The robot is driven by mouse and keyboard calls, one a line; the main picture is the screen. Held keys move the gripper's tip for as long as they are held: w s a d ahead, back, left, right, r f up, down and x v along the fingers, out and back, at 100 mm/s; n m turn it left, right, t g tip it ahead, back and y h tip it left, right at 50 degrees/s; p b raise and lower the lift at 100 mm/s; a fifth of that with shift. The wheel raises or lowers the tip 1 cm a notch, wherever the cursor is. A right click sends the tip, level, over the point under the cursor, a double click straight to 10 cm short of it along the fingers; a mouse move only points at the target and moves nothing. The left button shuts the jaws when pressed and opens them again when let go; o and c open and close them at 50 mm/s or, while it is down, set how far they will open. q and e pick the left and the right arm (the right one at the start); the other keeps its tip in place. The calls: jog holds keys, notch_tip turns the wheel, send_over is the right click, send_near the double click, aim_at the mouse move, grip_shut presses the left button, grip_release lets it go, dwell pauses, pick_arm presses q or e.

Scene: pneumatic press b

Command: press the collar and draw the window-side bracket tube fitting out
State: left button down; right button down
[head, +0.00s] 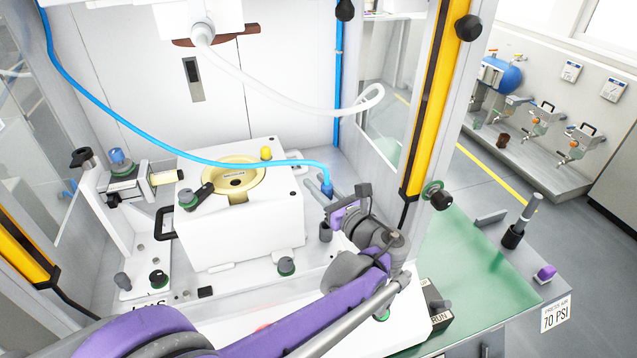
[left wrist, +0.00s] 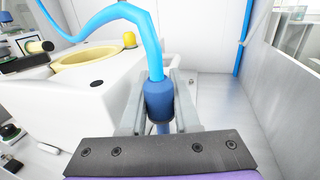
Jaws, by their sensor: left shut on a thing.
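The blue tube fitting (head: 327,188) is at the right of the white press block, on the end of a light blue tube (head: 230,165). My left gripper (head: 326,186) is shut on it. In the left wrist view the dark blue fitting (left wrist: 159,98) stands roughly upright between my two grey fingers, with the tube (left wrist: 150,40) rising from its top and curving left. Below the fitting a narrower blue piece shows, partly hidden by my gripper body. The bracket under it is hidden, so I cannot tell whether the fitting is seated. My right gripper is not in view.
The white press block (head: 225,225) with a gold ring (head: 237,177) and yellow knob (head: 266,153) is close left of my gripper. A white hose (head: 290,100) loops overhead. A yellow-and-black post (head: 425,110) stands right, beside the glass side window (head: 385,105).

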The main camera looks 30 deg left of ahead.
pick_arm(q)
jog(key=shift+d, duration=0.1)
dwell(0.4)
jog(key=shift+f+b, duration=1.5)
jog(key=shift+f, duration=0.55)
jog(key=shift+f, duration=0.25)
jog(key=shift+f+b, duration=1.55)
jog(key=shift+f, duration=0.4)
jog(key=c, duration=0.6)
grip_release()
jog(key=shift+o, duration=0.2)
jog(key=v, duration=1)
jog(key=shift+s+d, duration=0.25)
jog(key=shift+d, duration=0.05)
